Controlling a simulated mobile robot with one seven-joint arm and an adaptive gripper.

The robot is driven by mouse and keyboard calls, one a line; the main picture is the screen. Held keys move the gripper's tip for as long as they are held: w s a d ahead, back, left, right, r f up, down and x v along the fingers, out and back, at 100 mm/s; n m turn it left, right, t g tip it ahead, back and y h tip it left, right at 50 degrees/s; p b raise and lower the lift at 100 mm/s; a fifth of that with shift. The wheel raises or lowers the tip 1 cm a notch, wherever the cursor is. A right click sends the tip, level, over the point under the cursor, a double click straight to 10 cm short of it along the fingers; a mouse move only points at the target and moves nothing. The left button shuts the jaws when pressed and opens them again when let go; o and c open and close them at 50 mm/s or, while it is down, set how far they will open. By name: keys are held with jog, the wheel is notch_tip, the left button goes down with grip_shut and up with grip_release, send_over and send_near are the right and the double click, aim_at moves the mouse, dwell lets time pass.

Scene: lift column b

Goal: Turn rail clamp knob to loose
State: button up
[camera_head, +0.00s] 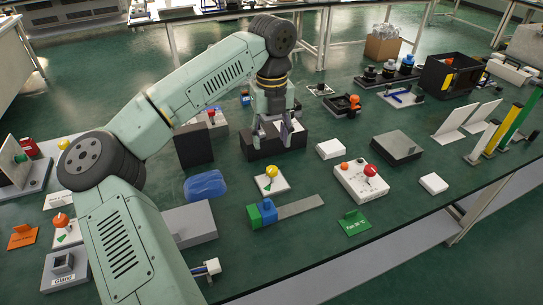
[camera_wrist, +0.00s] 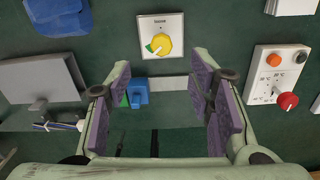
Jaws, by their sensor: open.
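A yellow knob (camera_head: 271,171) sits on a white square plate with a small label too small to read and a green mark beside the knob. In the wrist view the knob (camera_wrist: 158,45) shows a pale pointer line toward the left, near the green mark. A grey rail (camera_head: 300,206) carries a blue and green block (camera_head: 262,213); this block also shows in the wrist view (camera_wrist: 138,92). My gripper (camera_head: 272,140) is open and empty, above the table behind the knob plate. Its fingers (camera_wrist: 161,70) frame the space before the knob and touch nothing I can see.
A white box with red and orange knobs (camera_head: 361,181) stands right of the plate. A blue translucent object (camera_head: 205,185) and a grey block (camera_head: 190,224) lie to the left. A dark block (camera_head: 260,148) is by my gripper. A green card (camera_head: 354,222) lies near the front edge.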

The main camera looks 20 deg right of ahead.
aim_at(272, 169)
notch_tip(272, 169, down, 10)
jog(key=shift+s+r+p, duration=0.1)
jog(key=shift+s+p, duration=0.05)
jog(key=shift+p, duration=1.1)
jog(key=shift+c, duration=0.6)
grip_shut()
